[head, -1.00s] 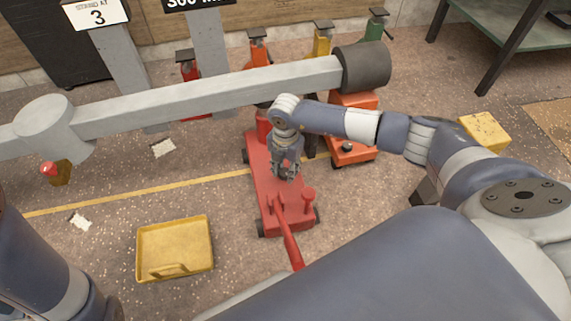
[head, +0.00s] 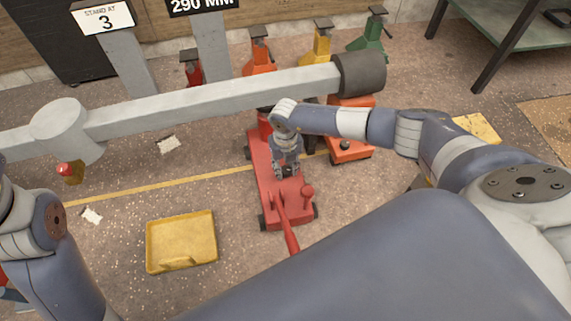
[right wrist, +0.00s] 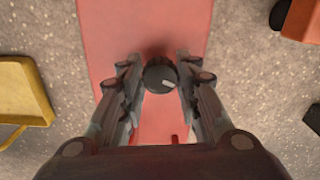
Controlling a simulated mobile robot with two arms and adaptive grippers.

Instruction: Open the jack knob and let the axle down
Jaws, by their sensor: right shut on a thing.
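The red jack (head: 268,185) stands on the floor under the grey axle (head: 210,99), its handle (head: 289,235) pointing towards me. The axle has a dark drum (head: 357,73) at its right end. My right gripper (head: 286,173) is down over the jack's body. In the right wrist view its two fingers (right wrist: 160,80) are on both sides of the round black knob (right wrist: 160,74), which has a pale mark, and are shut on it. The gripper hides the knob in the head view. My left arm shows at the left, but its gripper is out of view.
A sign (head: 203,5) reads 290 MM, another (head: 103,17) STAND AT 3. Several coloured stands (head: 322,45) are behind the axle. Bare floor surrounds the tray.

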